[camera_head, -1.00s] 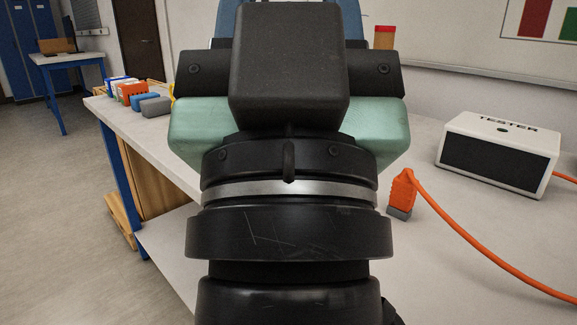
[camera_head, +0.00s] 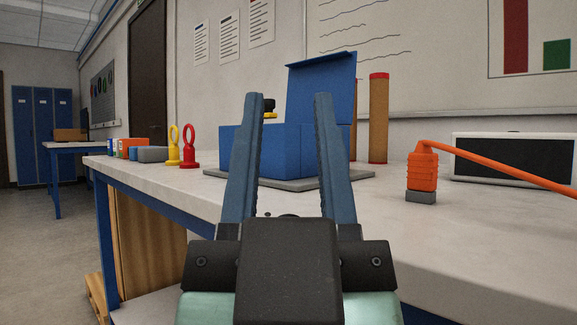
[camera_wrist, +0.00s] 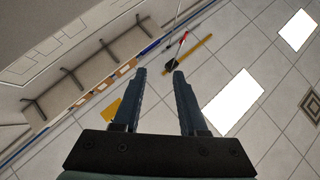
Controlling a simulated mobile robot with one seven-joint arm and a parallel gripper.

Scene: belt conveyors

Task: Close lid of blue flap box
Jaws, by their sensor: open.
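The blue flap box (camera_head: 235,152) stands on a thin grey plate on the workbench, behind my gripper in the head view. Its lid (camera_head: 320,88) is open and stands up at the back, tilted slightly. My gripper (camera_head: 290,98) points upward in front of the box, its two blue-grey fingers wide apart with nothing between them. The fingers hide parts of the box's front. I cannot tell the exact gap to the box; they look apart. In the wrist view my gripper (camera_wrist: 159,74) is also open and empty, and the box is not seen there.
An orange plug (camera_head: 422,172) with its cable stands at the right, before a white tester (camera_head: 513,157). A brown cylinder (camera_head: 378,120) with red ends stands behind. Red (camera_head: 189,150) and yellow (camera_head: 173,148) ring-topped pieces and small blocks are left. The bench's front right is clear.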

